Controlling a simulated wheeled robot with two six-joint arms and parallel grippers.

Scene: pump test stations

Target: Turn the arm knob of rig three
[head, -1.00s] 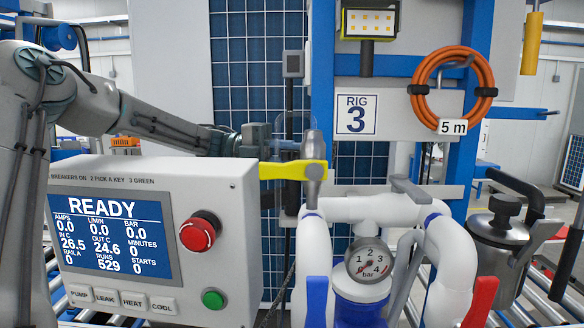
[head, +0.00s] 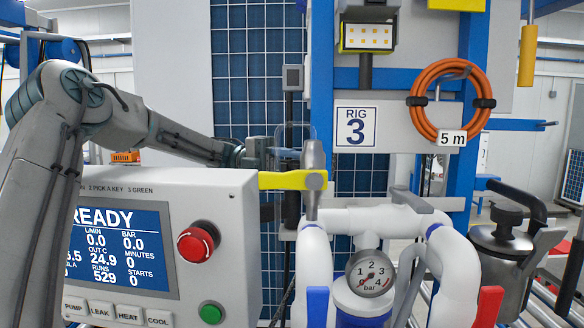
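The rig three sign (head: 356,126) is on the blue frame behind the station. My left arm reaches in from the left, over the grey control box (head: 225,200). Its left gripper (head: 278,154) is at a clear, see-through guard (head: 296,136), behind a yellow bar (head: 288,180) with an upright grey metal piece (head: 314,176) at its right end. A small blue part shows at the gripper's tip. I cannot tell whether the gripper touches it, or whether it is the arm knob. The finger opening is too small to judge. My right gripper is out of view.
The box has a red button (head: 197,243), a green button (head: 211,312) and a READY screen (head: 120,246), partly covered by my arm. White pipes (head: 449,250) with a pressure gauge (head: 370,273) stand right of it. An orange hose (head: 421,100) hangs behind.

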